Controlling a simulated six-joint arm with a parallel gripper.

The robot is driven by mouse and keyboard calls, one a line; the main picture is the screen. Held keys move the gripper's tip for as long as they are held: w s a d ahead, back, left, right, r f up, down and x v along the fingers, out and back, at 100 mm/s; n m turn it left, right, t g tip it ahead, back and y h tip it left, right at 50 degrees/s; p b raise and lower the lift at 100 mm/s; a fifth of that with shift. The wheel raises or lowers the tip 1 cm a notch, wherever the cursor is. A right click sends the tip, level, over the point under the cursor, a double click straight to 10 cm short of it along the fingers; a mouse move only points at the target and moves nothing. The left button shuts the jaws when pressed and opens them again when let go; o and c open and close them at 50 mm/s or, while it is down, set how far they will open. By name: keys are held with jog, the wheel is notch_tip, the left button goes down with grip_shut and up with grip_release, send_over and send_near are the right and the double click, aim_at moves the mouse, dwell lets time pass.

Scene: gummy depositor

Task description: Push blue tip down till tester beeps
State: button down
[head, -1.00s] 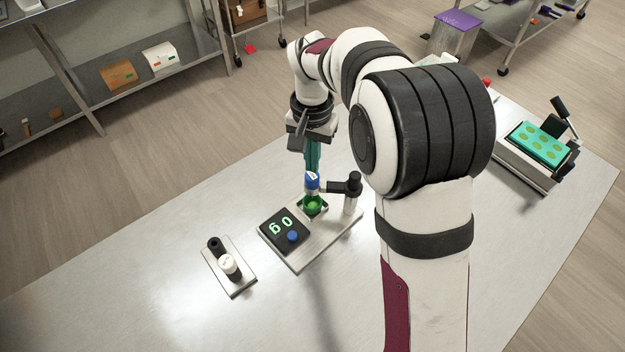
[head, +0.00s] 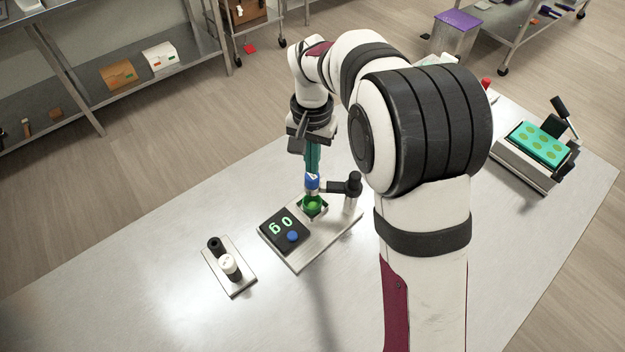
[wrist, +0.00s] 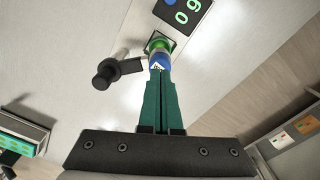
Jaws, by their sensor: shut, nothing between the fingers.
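The tester (head: 335,232) is a pale plate with a black display panel (head: 272,222) that shows green digits, which look like 60 or 09, and a blue button (head: 292,236). A post with a black side arm (head: 345,187) holds the blue tip (head: 312,182) upright above a green gummy (head: 313,204) in a small square holder. My gripper (head: 312,170) has its teal fingers closed, directly above the blue tip and apparently touching its top. In the wrist view the fingertips (wrist: 160,76) meet at the blue tip (wrist: 160,60), and the green gummy (wrist: 157,45) shows beyond it.
A small plate (head: 243,285) with a black peg and a white cylinder lies left of the tester. A teal mold (head: 540,143) with green gummies sits on a stand at the right. The table's front left is clear.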

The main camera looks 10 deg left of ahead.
jog(key=shift+f, duration=1.35)
jog(key=shift+r, duration=3.55)
jog(key=shift+d, duration=0.1)
jog(key=s+d+r+m+y, duration=0.15)
jog(key=s+d, duration=0.35)
jog(key=s, duration=0.5)
jog(key=s+d+r, duration=0.3)
jog(key=s+d, duration=0.2)
jog(key=s, duration=0.4)
jog(key=s+d+f+m, duration=0.1)
jog(key=s+f, duration=0.2)
jog(key=s, duration=0.6)
jog(key=shift+d, duration=0.2)
